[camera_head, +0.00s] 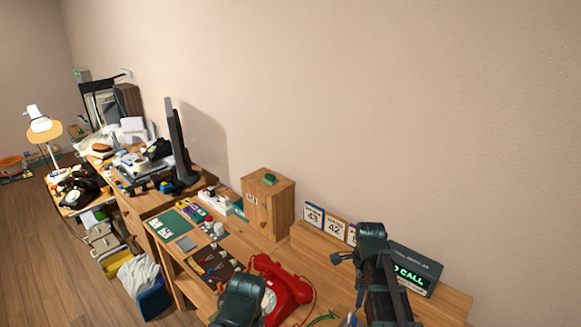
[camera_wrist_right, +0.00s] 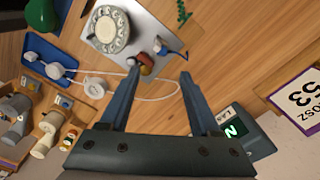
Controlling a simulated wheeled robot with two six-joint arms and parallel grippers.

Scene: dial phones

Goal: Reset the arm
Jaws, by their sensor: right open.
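My right gripper (camera_wrist_right: 158,75) is open and empty in the right wrist view, its two fingers spread above the wooden desk. Beyond the fingers is a grey metal plate with a rotary dial (camera_wrist_right: 109,29). Small red and brown parts and a white cord lie near the fingertips, between them in the picture. In the head view my right arm (camera_head: 378,265) reaches over the desk at the lower right, right of the red phone (camera_head: 284,282). A dark link of mine covers part of the red phone's left side. My left gripper cannot be made out.
A lit call display (camera_head: 412,268) and number cards (camera_head: 335,228) stand at the desk's back, near my right arm. A wooden box (camera_head: 268,203) stands behind the red phone. A monitor (camera_head: 180,145) and clutter fill the left desks. Floor is open at far left.

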